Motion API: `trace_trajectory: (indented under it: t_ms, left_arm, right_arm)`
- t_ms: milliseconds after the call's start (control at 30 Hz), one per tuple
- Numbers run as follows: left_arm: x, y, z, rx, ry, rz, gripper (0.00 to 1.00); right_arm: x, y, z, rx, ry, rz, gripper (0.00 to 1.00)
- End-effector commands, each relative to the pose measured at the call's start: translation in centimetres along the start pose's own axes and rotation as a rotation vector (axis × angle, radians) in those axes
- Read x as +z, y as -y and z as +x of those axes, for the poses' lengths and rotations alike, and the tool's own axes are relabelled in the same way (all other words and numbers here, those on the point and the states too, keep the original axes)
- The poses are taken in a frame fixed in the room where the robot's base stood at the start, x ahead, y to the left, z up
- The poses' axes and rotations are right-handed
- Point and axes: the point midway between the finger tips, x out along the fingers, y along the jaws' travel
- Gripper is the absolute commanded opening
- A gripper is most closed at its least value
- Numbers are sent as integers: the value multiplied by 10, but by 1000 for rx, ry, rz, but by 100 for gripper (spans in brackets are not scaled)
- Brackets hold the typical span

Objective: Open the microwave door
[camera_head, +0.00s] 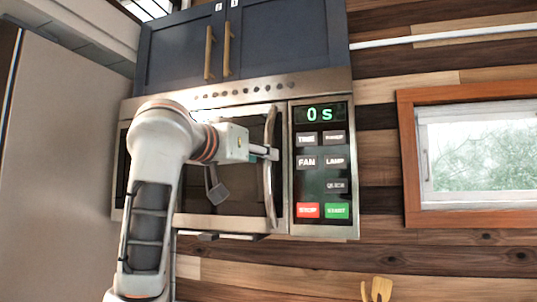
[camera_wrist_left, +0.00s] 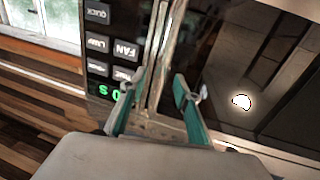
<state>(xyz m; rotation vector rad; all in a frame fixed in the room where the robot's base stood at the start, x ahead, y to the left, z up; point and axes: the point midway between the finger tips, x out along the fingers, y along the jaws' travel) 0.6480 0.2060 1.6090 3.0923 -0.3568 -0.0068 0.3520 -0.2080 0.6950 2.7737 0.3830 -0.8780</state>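The microwave (camera_head: 305,225) is mounted under dark blue cabinets, and its display reads "0 s". Its dark-windowed door (camera_head: 245,200) looks shut, with a curved vertical metal handle (camera_head: 269,185) at its right edge. My left gripper (camera_head: 269,152) is at the upper half of the handle. In the left wrist view, the left gripper's two teal fingers (camera_wrist_left: 160,84) are spread, one on each side of the handle (camera_wrist_left: 170,45), with gaps visible. Whether either finger touches it I cannot tell. My left arm hides part of the door. My right gripper is not in view.
The control panel (camera_head: 322,170) is just right of the handle. Blue cabinets (camera_head: 180,50) with brass handles are above. A tall pale panel (camera_head: 60,170) stands at the left. A window (camera_head: 475,155) is on the wood wall at right. Wooden utensils (camera_head: 378,290) show at the bottom.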

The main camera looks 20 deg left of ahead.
Motion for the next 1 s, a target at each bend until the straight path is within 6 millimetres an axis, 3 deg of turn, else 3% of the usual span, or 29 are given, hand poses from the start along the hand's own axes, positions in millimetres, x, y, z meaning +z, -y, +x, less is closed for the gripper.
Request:
trace_trajectory:
  t_ms: [233, 600, 633, 733, 767, 1000]
  left_arm:
    - [0, 0, 31, -1, 2, 0, 32]
    - [0, 0, 38, -1, -1, 1, 32]
    - [0, 0, 38, -1, -1, 1, 29]
    - [0, 0, 38, -1, -1, 1, 3]
    - [0, 0, 38, -1, -1, 1, 0]
    - [0, 0, 37, 0, -1, 1, 0]
  right_arm:
    - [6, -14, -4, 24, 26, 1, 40]
    - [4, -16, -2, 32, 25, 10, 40]
    - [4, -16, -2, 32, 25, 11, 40]
    - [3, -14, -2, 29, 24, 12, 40]
    - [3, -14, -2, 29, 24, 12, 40]
    - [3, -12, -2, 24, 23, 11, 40]
